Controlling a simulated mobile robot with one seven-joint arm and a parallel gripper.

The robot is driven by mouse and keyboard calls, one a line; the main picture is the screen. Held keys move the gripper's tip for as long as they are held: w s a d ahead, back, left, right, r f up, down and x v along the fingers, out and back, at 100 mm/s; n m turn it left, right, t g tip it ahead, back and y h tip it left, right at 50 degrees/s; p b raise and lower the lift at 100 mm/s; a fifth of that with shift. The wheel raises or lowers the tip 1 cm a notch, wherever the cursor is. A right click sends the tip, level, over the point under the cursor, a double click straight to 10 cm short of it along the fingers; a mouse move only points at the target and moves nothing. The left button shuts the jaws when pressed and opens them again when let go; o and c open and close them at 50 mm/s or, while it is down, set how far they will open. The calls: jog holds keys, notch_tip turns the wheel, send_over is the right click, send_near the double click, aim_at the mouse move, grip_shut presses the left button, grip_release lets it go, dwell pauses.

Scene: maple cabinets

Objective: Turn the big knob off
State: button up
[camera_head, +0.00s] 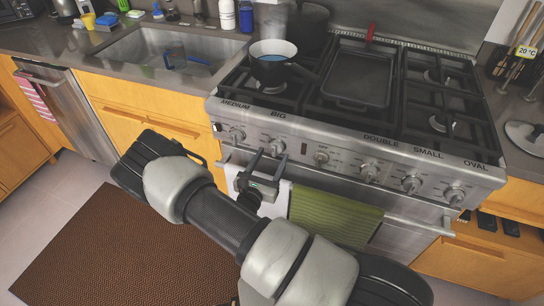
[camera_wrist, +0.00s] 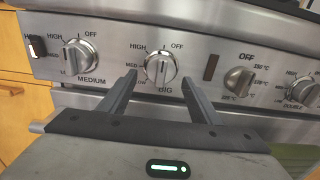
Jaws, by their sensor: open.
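The big knob (camera_wrist: 161,68) is a round metal dial on the stove's front panel, with HIGH and OFF printed above it, MED and LOW to its left and BIG below. Its grip bar stands roughly upright; I cannot tell its exact setting. In the head view the big knob (camera_head: 277,147) is partly hidden by my gripper (camera_head: 268,158). In the wrist view my gripper (camera_wrist: 160,80) is open and empty, its two fingers pointing at the panel, one to either side of the knob's lower part. I cannot tell whether they touch it.
The medium knob (camera_wrist: 80,56) is left of it and the oven dial (camera_wrist: 238,80) right. A green towel (camera_head: 333,215) hangs on the oven handle (camera_head: 420,224) below. A pot (camera_head: 270,72) with blue contents stands on the stove, beside a griddle pan (camera_head: 360,78).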

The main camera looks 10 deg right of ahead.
jog(key=v, duration=1.6)
jog(key=shift+s+a, duration=0.15)
